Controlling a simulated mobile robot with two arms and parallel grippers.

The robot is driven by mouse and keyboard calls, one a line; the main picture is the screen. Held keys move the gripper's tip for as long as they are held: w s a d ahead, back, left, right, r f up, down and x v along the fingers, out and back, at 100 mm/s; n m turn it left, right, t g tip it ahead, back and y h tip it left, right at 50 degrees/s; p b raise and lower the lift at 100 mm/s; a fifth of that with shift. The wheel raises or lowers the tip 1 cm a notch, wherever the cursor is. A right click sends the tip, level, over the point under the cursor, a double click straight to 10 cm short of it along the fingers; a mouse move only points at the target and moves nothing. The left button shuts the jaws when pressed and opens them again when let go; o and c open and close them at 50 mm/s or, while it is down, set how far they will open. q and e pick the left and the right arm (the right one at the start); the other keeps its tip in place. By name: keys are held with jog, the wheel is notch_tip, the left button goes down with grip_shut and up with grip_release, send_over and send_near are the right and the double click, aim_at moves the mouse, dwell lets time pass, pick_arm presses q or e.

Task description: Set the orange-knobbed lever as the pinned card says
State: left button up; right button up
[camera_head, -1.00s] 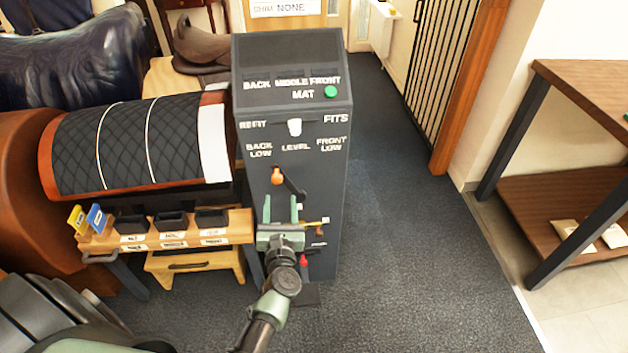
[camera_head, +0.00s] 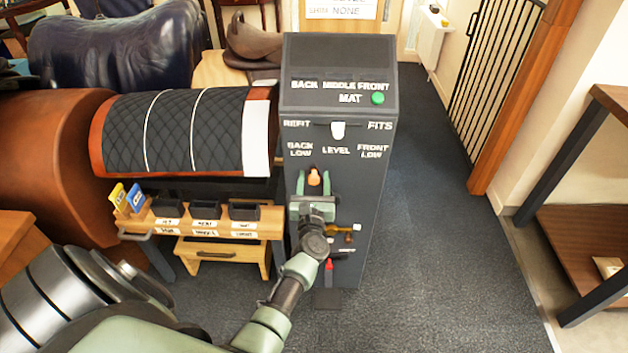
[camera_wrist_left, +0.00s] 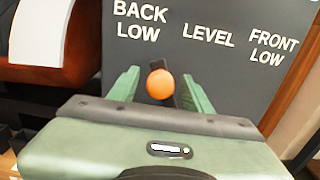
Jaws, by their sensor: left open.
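The orange knob (camera_head: 314,177) of the lever is on the front of the dark cabinet (camera_head: 365,190), below the BACK LOW, LEVEL and FRONT LOW labels. My left gripper (camera_head: 313,182) is open, with one finger on each side of the knob. In the left wrist view the orange knob (camera_wrist_left: 160,84) shows between the green fingers, with visible gaps, so it is not gripped. A dark part of the lever shows behind it. My right gripper is out of view.
The cabinet also has a white tab (camera_head: 338,130) between REFIT and FITS, a green button (camera_head: 378,98), a brass-coloured lever (camera_head: 340,228) and a red handle (camera_head: 328,265). A saddle stand with a quilted pad (camera_head: 190,130) is left. Carpet (camera_head: 440,230) is clear at right.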

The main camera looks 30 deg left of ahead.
pick_arm(q)
grip_shut()
dwell(1.3)
